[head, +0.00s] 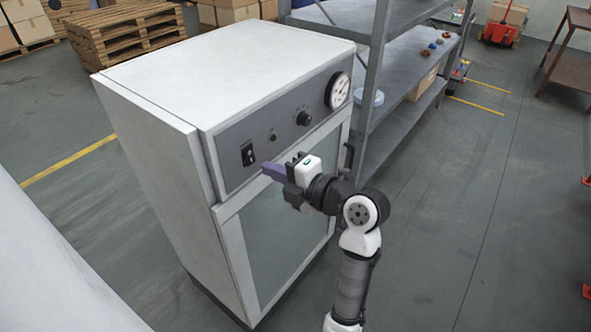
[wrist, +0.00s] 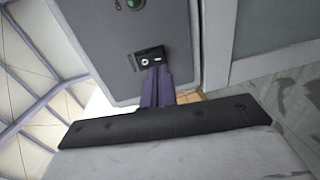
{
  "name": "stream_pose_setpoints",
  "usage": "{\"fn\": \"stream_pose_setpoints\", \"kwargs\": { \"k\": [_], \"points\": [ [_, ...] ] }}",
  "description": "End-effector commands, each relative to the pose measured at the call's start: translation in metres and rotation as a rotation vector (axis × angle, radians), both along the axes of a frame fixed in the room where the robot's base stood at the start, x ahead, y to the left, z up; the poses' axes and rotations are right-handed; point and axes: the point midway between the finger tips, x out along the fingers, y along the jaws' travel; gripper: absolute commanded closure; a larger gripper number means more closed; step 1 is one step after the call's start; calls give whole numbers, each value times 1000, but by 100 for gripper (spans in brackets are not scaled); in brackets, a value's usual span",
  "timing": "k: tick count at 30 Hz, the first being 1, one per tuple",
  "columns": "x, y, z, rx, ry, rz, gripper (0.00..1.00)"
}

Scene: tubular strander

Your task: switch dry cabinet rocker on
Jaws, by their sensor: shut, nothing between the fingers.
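The dry cabinet (head: 225,60) is a white box with a grey control panel (head: 232,165) on its upper front. The black rocker (head: 248,155) sits at the left end of the panel; in the wrist view the rocker (wrist: 150,59) shows white marks just beyond my fingertips. My gripper (head: 266,169) is shut and empty, its purple fingers pointing at the panel just right of and below the rocker. In the wrist view the fingers (wrist: 156,70) overlap the rocker's lower edge. I cannot tell whether they touch it, nor which way the rocker is tilted.
A green lamp (head: 273,136), a black knob (head: 304,118) and a round gauge (head: 338,91) lie right of the rocker. The glass door (head: 285,225) is below, with a dark handle (head: 348,157). A grey shelf rack (head: 400,75) stands close at right.

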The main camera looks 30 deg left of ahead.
Motion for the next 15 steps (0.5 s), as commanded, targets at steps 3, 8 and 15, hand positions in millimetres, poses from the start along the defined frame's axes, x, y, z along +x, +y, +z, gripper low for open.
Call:
{"fn": "stream_pose_setpoints", "kwargs": {
  "k": [3, 8, 15],
  "points": [
    [1, 18, 1, -1, 2, 2, 100],
    [2, 31, -3, 0, 2, 1, 100],
    [3, 33, -5, 0, 0, -2, 100]
  ]
}}
